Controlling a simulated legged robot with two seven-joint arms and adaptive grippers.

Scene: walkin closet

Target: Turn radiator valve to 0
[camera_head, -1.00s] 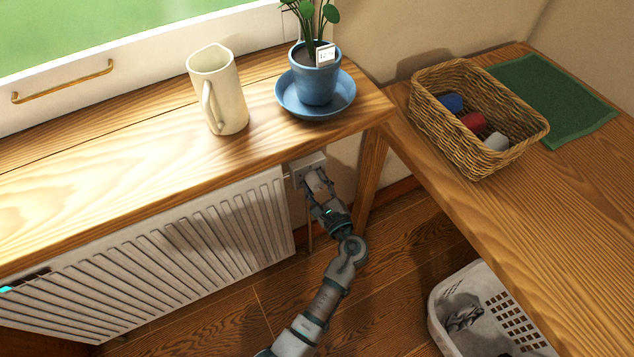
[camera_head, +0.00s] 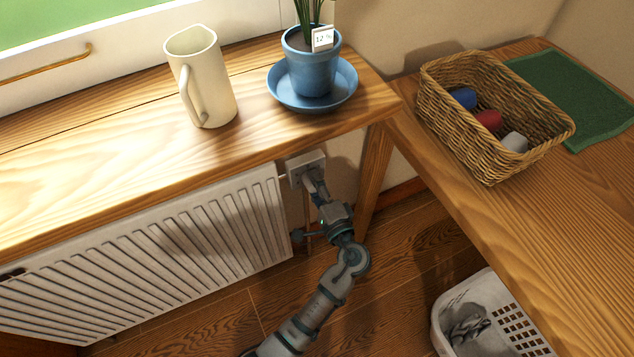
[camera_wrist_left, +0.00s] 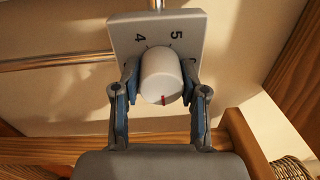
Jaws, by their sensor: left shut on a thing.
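The radiator valve has a white round knob (camera_wrist_left: 161,70) with a red mark on its lower rim in the left wrist view. Behind it is a pale dial plate (camera_wrist_left: 192,26) with 4 and 5 readable above the knob; other markings are mostly hidden. In the head view the plate (camera_head: 303,163) sits at the radiator's upper right end. My left gripper (camera_head: 311,181) reaches it from below, and in the left wrist view its two fingers (camera_wrist_left: 160,80) are shut on the knob's sides. My right gripper is not in view.
The white radiator (camera_head: 150,260) is left of the valve, under a wooden sill (camera_head: 110,150) with a cream jug (camera_head: 205,85) and a blue plant pot (camera_head: 312,70). A wooden leg (camera_head: 372,175) stands close on the right. A wicker basket (camera_head: 455,135) and white laundry basket (camera_head: 440,320) are farther right.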

